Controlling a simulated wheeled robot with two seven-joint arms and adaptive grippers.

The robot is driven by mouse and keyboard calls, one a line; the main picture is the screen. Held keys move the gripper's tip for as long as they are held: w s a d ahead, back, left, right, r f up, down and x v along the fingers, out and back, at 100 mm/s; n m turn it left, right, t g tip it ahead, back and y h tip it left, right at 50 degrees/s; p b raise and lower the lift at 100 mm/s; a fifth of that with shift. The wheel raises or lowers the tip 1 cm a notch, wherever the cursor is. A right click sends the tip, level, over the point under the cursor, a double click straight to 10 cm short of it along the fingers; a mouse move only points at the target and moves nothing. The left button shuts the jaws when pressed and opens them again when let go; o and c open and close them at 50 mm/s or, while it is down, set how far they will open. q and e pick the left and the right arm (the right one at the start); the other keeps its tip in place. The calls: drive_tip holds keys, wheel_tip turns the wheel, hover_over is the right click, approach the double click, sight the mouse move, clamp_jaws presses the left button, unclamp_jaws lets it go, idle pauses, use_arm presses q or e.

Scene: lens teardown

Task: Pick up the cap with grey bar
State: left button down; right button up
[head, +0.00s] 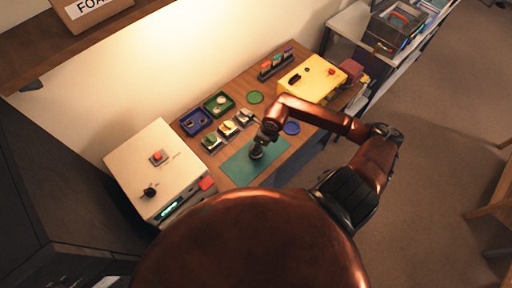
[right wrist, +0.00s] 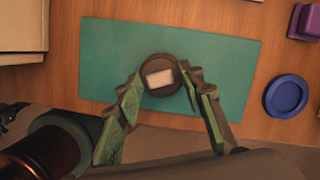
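A round dark brown cap (right wrist: 162,86) with a pale rectangular bar (right wrist: 159,78) on top shows in the right wrist view, over the far middle of the teal mat (right wrist: 220,75). My right gripper (right wrist: 161,74) is open, with one green-padded finger on each side of the cap. The fingertips are very close to the cap's sides; I cannot tell whether they touch it. In the head view my right gripper (head: 257,154) is low over the teal mat (head: 237,170) and hides the cap. My left gripper is not in view.
A blue round dish (right wrist: 287,96) and a purple block (right wrist: 305,22) lie right of the mat.

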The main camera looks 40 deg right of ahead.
drive_tip(key=c, duration=0.5)
drive_tip(key=shift+c, duration=0.2)
drive_tip(key=shift+r, duration=0.15)
